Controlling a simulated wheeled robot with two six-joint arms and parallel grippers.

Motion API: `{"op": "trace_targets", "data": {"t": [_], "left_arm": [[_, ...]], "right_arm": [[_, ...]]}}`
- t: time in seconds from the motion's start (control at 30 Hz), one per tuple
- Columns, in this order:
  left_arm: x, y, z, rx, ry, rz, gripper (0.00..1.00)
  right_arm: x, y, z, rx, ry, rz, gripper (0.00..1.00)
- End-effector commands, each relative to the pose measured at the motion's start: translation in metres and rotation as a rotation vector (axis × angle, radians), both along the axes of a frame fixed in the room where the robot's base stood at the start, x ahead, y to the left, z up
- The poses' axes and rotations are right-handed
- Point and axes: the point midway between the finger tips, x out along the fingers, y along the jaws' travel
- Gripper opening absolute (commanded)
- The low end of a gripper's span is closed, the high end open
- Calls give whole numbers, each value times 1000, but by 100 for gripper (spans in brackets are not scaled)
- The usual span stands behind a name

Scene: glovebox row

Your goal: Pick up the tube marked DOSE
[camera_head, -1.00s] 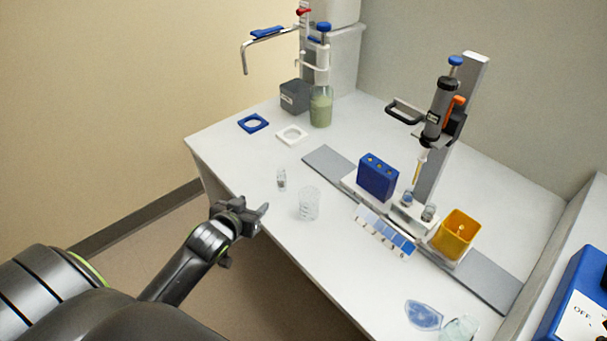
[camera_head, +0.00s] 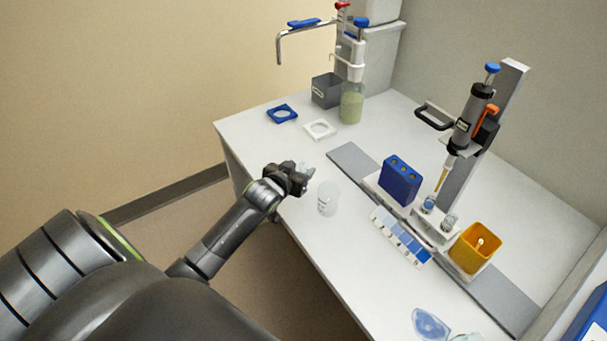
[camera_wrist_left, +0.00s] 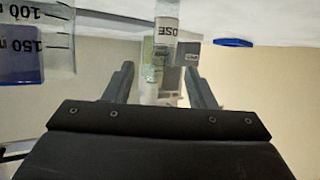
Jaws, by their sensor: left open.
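The tube marked DOSE (camera_wrist_left: 166,28) is clear with a white label. In the left wrist view it appears at top centre, in line with the gap between my left gripper's fingers (camera_wrist_left: 160,72). In the head view my left gripper (camera_head: 298,177) is over the table's near edge, and the tube (camera_head: 307,170) is mostly hidden at its fingertips. The left gripper is open, with a finger on each side of the gap. I cannot tell whether either finger touches the tube. My right gripper is not in view.
A clear graduated beaker (camera_head: 327,203) stands close by on the right; it also shows in the left wrist view (camera_wrist_left: 38,42).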

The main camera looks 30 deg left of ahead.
Motion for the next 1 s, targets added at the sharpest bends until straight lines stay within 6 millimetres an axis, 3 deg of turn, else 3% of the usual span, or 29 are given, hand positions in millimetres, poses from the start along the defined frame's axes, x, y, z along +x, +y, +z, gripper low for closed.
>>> {"op": "trace_targets", "data": {"t": [0.27,0.7,1.0], "left_arm": [[12,2,-7,0,0,0,51],[48,10,-31,0,0,0,51],[50,10,-32,0,0,0,51]], "right_arm": [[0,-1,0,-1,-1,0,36],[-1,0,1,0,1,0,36],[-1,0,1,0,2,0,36]]}}
